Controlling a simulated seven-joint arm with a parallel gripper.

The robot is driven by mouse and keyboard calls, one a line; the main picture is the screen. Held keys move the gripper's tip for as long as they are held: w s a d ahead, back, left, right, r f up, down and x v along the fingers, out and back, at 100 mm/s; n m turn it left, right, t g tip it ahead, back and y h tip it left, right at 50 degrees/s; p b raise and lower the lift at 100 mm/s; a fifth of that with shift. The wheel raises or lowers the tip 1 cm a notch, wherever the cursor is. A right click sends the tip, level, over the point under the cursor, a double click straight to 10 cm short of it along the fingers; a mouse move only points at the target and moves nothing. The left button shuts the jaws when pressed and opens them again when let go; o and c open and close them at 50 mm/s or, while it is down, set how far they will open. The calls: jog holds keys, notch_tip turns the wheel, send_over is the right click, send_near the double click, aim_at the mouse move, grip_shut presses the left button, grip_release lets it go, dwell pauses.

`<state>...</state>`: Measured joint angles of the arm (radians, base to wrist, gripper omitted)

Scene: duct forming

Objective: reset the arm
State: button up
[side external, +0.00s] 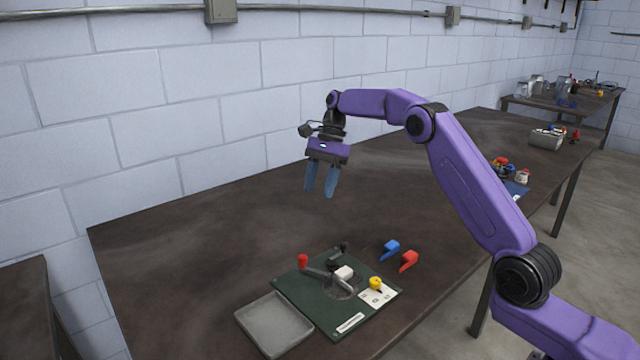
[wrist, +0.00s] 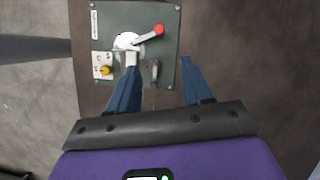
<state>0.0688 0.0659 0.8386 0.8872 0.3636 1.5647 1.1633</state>
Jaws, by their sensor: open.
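My purple arm holds my gripper (side external: 321,180) in the air above the table, well above and behind the work board. Its two blue fingers are apart with nothing between them. In the wrist view, my gripper (wrist: 158,92) shows open over the near edge of the dark green board (wrist: 166,20). The board also shows in the side view (side external: 296,284). In the wrist view, one finger partly covers the lever mechanism.
A grey tray (side external: 273,325) lies beside the board at the table's front edge. A blue piece (side external: 390,250) and a red piece (side external: 409,261) lie right of the board. The brown table (side external: 200,245) is clear behind it, up to the block wall. Several small items lie further along.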

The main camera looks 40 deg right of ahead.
jog(key=s+a+r+n+h, duration=0.1)
jog(key=s+a+n, duration=0.6)
jog(key=s, duration=0.4)
jog(key=s+a+r+n+h, duration=0.2)
jog(key=s+a+n, duration=0.45)
jog(key=s, duration=0.35)
jog(key=s+d+f+n, duration=0.2)
jog(key=s+n, duration=0.2)
jog(key=s, duration=0.4)
jog(key=s+d+f+n, duration=0.1)
jog(key=s+d+n, duration=0.2)
jog(key=s+n, duration=0.2)
jog(key=s+d+f+n+t, duration=0.1)
jog(key=s+n, duration=0.4)
jog(key=s, duration=0.6)
jog(key=shift+d+f+h, duration=0.4)
jog(key=shift+d+f, duration=0.4)
jog(key=shift+d, duration=0.15)
